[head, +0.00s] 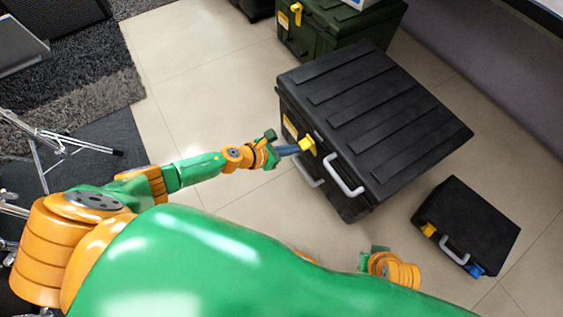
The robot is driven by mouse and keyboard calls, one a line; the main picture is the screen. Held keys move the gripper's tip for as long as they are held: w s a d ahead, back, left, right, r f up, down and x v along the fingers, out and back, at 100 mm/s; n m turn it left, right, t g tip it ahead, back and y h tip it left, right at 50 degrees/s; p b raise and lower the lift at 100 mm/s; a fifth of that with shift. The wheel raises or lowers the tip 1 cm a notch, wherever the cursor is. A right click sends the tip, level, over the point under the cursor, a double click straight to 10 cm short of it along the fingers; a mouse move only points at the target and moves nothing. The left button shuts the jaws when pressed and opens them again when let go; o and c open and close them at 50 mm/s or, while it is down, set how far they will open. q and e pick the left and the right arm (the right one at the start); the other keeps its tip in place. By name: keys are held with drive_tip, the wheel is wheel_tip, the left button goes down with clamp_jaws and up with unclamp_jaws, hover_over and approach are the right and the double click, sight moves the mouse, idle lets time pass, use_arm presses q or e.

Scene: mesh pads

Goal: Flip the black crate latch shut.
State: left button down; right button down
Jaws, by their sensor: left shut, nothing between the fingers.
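The large black crate (375,115) stands on the tiled floor at centre right, with a ribbed lid and grey handles on its near side. Its yellow latch (308,144) is on the front face, left of a handle. The lid looks down; I cannot tell the latch's exact angle. My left gripper (292,149) is shut and empty, its fingertips at or just beside the latch. Whether they touch it is unclear. My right gripper (375,251) shows only partly at the lower right, below the crate and apart from it; its fingers are not clear.
A smaller black case (468,222) with yellow and blue latches lies at the right. A green crate (340,32) with a yellow latch stands behind the large one. Metal stands (50,140) and a grey rug (90,60) are at left. Floor between is clear.

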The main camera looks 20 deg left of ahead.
drive_tip(key=shift+s+d+f+p, duration=0.1)
drive_tip(key=shift+s+f+p, duration=0.05)
drive_tip(key=shift+f, duration=0.4)
drive_tip(key=shift+s+d+f+p, duration=0.1)
drive_tip(key=shift+f+p, duration=0.05)
drive_tip(key=shift+f, duration=0.35)
drive_tip(key=shift+r, duration=0.1)
drive_tip(key=shift+r+p, duration=0.7)
drive_tip(key=shift+p, duration=0.1)
drive_tip(key=shift+f, duration=0.1)
